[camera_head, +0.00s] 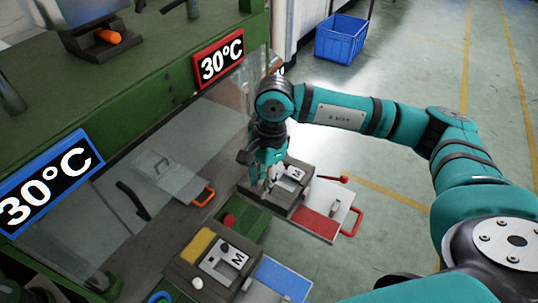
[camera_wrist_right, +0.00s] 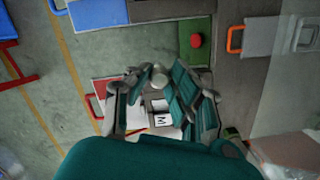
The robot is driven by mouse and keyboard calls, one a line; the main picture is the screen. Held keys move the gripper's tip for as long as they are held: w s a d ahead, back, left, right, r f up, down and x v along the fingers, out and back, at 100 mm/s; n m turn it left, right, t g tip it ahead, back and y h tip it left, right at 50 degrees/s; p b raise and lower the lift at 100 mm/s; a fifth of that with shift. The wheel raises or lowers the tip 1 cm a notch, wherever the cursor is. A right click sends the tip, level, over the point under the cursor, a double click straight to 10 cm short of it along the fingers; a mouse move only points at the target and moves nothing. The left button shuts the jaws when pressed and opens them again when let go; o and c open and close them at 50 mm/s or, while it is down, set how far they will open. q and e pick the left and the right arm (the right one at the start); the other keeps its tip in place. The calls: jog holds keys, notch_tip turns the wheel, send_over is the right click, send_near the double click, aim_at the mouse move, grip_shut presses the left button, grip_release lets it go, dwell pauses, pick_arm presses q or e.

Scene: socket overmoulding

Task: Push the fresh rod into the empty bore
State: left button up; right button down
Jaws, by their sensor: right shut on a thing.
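My right gripper (camera_head: 266,172) points down over the left part of the far grey mould block (camera_head: 297,191), which bears an M plate. In the right wrist view, the gripper (camera_wrist_right: 157,86) is shut on a pale round-ended piece (camera_wrist_right: 159,73), which looks like the fresh rod. The rod's lower part is hidden, and I cannot tell whether it touches the block. The empty bore is hidden from me by the fingers. The M plate (camera_wrist_right: 162,118) shows between the fingers in the wrist view. My left gripper is not in view.
A near mould block (camera_head: 240,288) with another M plate stands between yellow and blue pads. A red button (camera_head: 229,220) sits on a green pad. The green machine (camera_head: 110,90) rises at left.

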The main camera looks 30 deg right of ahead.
jog(key=w+d+f+m+h+p, duration=0.1)
jog(key=w+d+m, duration=0.1)
jog(key=m, duration=1.3)
jog(key=w+d+f+m+t+h+p, duration=0.1)
jog(key=w+m, duration=0.4)
jog(key=m, duration=1.1)
jog(key=d+f+h+p, duration=0.1)
jog(key=d, duration=0.1)
jog(key=shift+w+d+f+m, duration=0.15)
jog(key=shift+d+m, duration=0.15)
jog(key=shift+f+b, duration=4.2)
jog(key=shift+f, duration=1)
